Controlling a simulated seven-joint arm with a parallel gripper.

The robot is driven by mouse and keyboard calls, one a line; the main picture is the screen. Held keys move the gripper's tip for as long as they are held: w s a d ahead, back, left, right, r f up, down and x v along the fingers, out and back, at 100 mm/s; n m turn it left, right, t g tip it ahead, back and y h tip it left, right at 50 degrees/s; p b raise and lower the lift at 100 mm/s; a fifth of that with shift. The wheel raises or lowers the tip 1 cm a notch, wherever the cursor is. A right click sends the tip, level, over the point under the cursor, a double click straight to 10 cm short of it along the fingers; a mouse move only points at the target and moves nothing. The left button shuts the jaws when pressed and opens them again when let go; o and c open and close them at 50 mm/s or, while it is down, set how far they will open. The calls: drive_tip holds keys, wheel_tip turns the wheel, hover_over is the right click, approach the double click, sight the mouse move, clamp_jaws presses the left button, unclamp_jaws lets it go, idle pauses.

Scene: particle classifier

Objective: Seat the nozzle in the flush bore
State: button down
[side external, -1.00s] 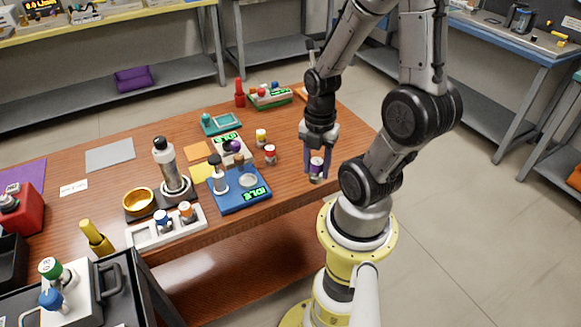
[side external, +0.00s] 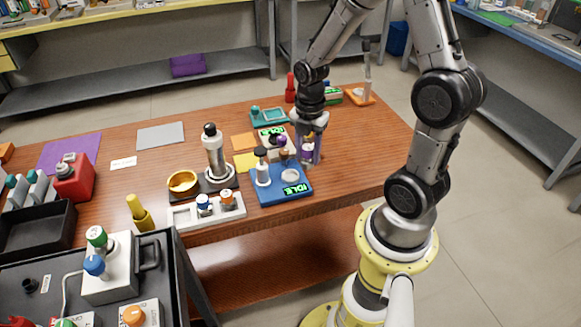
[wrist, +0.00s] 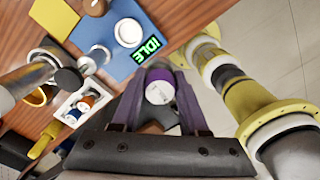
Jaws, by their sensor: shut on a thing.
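My gripper (side external: 308,155) is shut on a purple-capped vial (side external: 307,147), which also shows between the fingers in the wrist view (wrist: 160,86). The vial is above the table, just behind the right part of a blue device (side external: 268,196) with a green IDLE display. The device carries a pale round disc (side external: 290,176) and a black-topped white post (side external: 262,170); it also shows in the wrist view (wrist: 88,32). I cannot tell which part is the nozzle or the flush bore.
A teal device (side external: 268,118) is behind.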

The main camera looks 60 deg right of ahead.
drive_tip(key=w+d+f, duration=0.1)
drive_tip(key=w+f, duration=0.1)
drive_tip(key=w+d+f, duration=0.1)
drive_tip(key=w+f, duration=0.1)
drive_tip(key=w+d+f, duration=0.1)
drive_tip(key=w+f, duration=0.1)
drive_tip(key=shift+w+f, duration=0.15)
drive_tip(key=shift+f, duration=1.75)
drive_tip(key=shift+f, duration=0.15)
drive_tip(key=shift+c, duration=2.1)
unclamp_jaws()
wheel_tip(320, 180, up, 12)
drive_tip(key=s+a+r+m+t, duration=0.3)
drive_tip(key=s+a+r+m, duration=0.2)
drive_tip(key=a+r+m, duration=0.55)
drive_tip(key=s+a+r+m+t, duration=0.1)
drive_tip(key=s+a+r+m, duration=0.1)
drive_tip(key=s, duration=0.3)
drive_tip(key=s+a+r+m+t, duration=0.1)
drive_tip(key=s+a+r+m, duration=0.1)
drive_tip(key=s+m, duration=0.3)
drive_tip(key=shift+s+a+r+t, duration=0.3)
drive_tip(key=shift+s+r, duration=0.2)
drive_tip(key=shift+r, duration=0.4)
